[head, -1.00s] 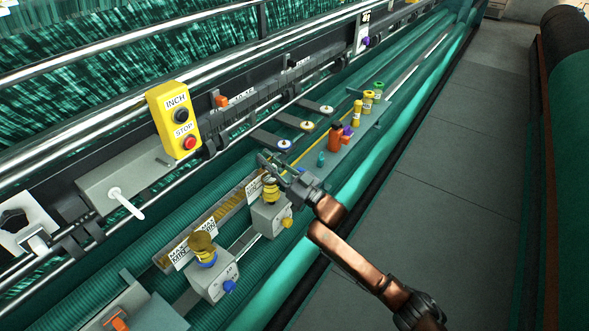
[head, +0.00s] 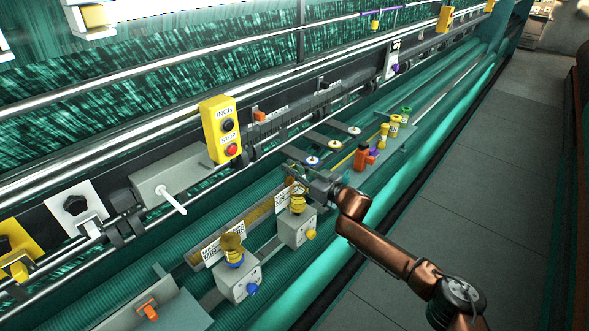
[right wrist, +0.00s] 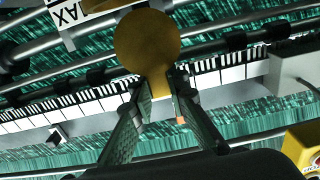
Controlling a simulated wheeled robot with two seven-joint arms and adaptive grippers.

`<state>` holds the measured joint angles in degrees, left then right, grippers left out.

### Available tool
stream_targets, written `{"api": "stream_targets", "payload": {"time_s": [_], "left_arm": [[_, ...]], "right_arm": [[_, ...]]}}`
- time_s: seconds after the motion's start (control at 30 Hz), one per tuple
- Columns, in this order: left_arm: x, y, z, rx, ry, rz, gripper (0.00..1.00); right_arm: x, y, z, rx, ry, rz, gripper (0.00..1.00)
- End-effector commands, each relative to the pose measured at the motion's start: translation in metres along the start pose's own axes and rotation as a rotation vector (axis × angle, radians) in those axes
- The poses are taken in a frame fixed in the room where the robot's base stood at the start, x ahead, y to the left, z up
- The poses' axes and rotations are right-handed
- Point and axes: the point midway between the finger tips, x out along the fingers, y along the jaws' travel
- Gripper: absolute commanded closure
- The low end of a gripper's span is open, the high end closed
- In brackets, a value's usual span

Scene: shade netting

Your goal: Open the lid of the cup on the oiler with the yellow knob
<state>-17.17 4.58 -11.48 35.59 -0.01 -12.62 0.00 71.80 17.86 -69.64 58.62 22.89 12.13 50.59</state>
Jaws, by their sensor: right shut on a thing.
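The oiler with the yellow knob (head: 297,230) is a grey box in the middle of the head view; its yellow knob (head: 311,234) faces front right. A yellow cup (head: 298,204) stands on top of it. My right gripper (head: 292,168) is just above this cup. In the right wrist view the gripper (right wrist: 160,84) is shut on the cup's lid (right wrist: 147,42), a round gold disc whose narrow lower part sits between the fingertips. The lid's exact angle to the cup is hard to tell. My left gripper is out of view.
A second oiler (head: 237,280) with a blue knob (head: 252,289) stands to the left, its gold lid (head: 231,242) tilted up. A yellow INCH/STOP box (head: 219,130) is behind. An orange bottle (head: 361,157) and yellow containers (head: 383,136) stand to the right on a shelf.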

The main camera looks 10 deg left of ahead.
Motion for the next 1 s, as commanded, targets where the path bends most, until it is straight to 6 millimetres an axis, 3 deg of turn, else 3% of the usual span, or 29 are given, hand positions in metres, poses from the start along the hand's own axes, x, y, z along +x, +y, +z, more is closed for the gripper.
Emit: {"api": "stream_targets", "payload": {"time_s": [0.3,0.33,0.6,1.0], "left_arm": [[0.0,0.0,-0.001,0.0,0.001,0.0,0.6],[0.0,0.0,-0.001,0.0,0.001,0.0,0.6],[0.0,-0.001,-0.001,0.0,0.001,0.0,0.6],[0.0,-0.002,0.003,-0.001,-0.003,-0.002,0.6]], "right_arm": [[0.001,-0.001,-0.006,-0.001,0.008,-0.004,1.0],[0.001,-0.001,-0.006,-0.001,0.008,-0.004,0.84],[0.001,-0.001,-0.003,-0.001,0.004,-0.002,0.67],[-0.009,0.0,-0.001,0.002,0.002,-0.002,0.67]]}}
